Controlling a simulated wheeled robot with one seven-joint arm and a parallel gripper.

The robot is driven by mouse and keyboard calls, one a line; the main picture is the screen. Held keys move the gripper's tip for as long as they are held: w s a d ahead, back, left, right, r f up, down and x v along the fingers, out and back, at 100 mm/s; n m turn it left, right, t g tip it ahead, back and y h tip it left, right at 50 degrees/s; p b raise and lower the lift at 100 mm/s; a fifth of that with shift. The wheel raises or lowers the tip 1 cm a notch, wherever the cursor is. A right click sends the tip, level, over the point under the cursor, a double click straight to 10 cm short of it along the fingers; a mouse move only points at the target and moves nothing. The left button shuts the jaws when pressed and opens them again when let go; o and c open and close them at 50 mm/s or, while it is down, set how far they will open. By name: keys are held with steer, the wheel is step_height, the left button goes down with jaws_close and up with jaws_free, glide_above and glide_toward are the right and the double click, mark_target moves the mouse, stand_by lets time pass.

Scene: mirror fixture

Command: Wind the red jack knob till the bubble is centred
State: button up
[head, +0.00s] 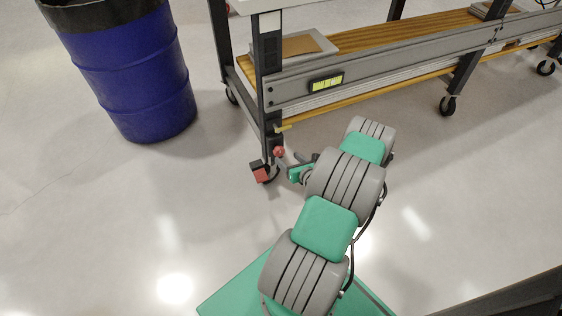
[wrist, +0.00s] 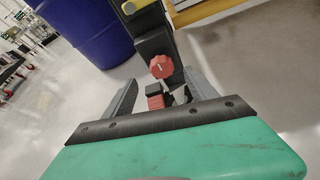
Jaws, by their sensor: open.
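The red jack knob (head: 279,152) is on the lower part of the bench's near leg. In the wrist view the knob (wrist: 162,65) is a lobed red disc with a pale mark, ahead of my gripper and between the lines of its fingers. My gripper (wrist: 158,88) is open, with grey fingers apart to either side and nothing seen between them touching the knob. In the head view my gripper (head: 296,160) is close to the knob, on its right. The level (head: 327,83) is a yellow-green vial on the bench's grey rail; its bubble is too small to read.
A blue drum (head: 135,75) stands left of the bench. The bench has a wooden lower shelf (head: 380,42) and black castors (head: 447,105). A red block (head: 261,172) sits at the foot of the near leg. The floor in front is clear.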

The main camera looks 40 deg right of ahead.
mark_target(281, 152)
steer(key=b+x, duration=0.2)
steer(key=x, duration=0.4)
steer(key=shift+w+d+f, duration=0.15)
steer(key=shift+w+f, duration=0.1)
steer(key=shift+f, duration=0.05)
steer(key=shift+w+d, duration=0.1)
steer(key=shift+w, duration=0.35)
steer(key=c, duration=1.4)
